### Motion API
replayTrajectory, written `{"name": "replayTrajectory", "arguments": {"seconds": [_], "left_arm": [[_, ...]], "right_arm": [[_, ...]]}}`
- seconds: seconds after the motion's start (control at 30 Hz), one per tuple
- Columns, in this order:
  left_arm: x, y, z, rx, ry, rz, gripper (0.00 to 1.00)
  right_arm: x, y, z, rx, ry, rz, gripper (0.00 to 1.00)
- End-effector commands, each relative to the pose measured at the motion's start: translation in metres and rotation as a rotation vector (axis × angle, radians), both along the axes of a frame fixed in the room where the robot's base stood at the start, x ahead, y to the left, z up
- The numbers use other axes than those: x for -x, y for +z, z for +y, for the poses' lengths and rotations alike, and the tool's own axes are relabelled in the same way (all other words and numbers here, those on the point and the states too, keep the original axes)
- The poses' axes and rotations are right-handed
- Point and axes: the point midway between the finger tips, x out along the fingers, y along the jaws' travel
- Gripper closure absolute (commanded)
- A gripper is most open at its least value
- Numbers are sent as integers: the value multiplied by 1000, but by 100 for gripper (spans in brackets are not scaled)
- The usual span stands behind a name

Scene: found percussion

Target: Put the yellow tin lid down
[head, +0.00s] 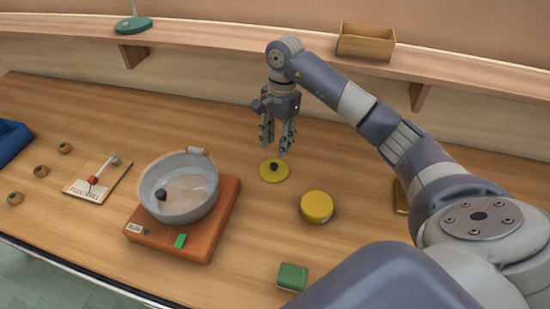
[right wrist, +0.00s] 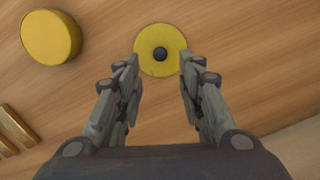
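The yellow tin lid (head: 274,171) is a flat yellow disc with a dark knob, lying on the wooden table. It also shows in the right wrist view (right wrist: 148,61), just beyond the fingertips. My right gripper (head: 276,150) is above the lid, fingers pointing down and apart, with nothing between them. In the right wrist view the fingers (right wrist: 160,75) are spread to either side of the knob. A round yellow tin (head: 316,207) stands on the table to the right of the lid. My left gripper is not in view.
A glass-like bowl (head: 206,207) with a dark lump sits on an orange box (head: 220,232) to the left. A green block (head: 292,277) lies near the front. A shelf (head: 250,42) with a wooden box (head: 366,42) runs behind.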

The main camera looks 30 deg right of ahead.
Motion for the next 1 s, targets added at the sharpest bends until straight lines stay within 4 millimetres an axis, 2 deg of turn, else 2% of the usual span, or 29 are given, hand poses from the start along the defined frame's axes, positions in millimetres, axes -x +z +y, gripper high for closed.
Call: {"name": "replayTrajectory", "arguments": {"seconds": [0.13, 0.33, 1.0], "left_arm": [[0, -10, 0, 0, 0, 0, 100], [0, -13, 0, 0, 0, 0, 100], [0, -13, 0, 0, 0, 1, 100]], "right_arm": [[-2, 24, -3, 1, 0, -4, 64], [-2, 42, -5, 1, -1, -1, 64], [-2, 46, -5, 0, -1, 0, 64]]}}
